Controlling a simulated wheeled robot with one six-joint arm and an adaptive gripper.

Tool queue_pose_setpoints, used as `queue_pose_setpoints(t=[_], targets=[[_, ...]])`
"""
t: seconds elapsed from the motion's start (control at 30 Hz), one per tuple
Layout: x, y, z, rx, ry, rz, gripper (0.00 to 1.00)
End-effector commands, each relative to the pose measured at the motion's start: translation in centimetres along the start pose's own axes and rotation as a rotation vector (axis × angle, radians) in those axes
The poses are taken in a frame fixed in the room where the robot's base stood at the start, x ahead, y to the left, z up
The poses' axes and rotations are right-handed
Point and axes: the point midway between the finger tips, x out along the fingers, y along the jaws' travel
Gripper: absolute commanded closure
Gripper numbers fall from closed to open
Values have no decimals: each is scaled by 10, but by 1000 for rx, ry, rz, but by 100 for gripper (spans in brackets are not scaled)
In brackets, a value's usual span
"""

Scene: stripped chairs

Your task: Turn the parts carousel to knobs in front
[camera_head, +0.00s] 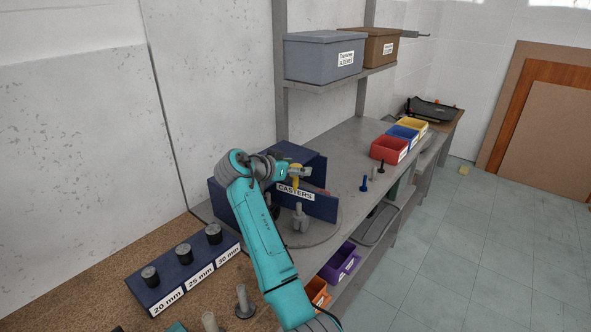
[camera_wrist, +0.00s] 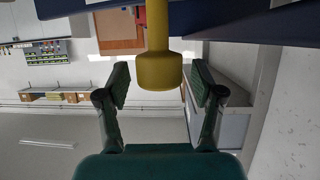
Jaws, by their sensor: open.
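The parts carousel is a round grey disc (camera_head: 325,230) with dark blue divider walls (camera_head: 322,207), on the bench in the head view. The label facing my camera reads CASTERS (camera_head: 295,192), and a grey caster-like part (camera_head: 300,218) stands on the disc in front of it. A yellow post (camera_head: 296,182) rises by the dividers. My gripper (camera_head: 300,172) is at this post. In the wrist view the yellow post's wide end (camera_wrist: 159,74) sits between the two open fingers of my gripper (camera_wrist: 160,84), with a gap on both sides. No knobs label is visible; my arm hides part of the carousel.
A blue block (camera_head: 190,262) with black pegs, marked 20, 25 and 30 mm, stands at the left. Red (camera_head: 388,149), blue and yellow bins stand along the bench. Boxes (camera_head: 323,55) sit on the shelf above. Purple (camera_head: 340,262) and orange bins lie below the bench edge.

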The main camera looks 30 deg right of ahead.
Motion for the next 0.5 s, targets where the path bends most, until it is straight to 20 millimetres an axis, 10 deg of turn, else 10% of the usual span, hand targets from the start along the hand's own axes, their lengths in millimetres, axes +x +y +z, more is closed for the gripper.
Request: queue_pose_setpoints(t=[0.5], targets=[[-31,0,-76,2,0,0,33]])
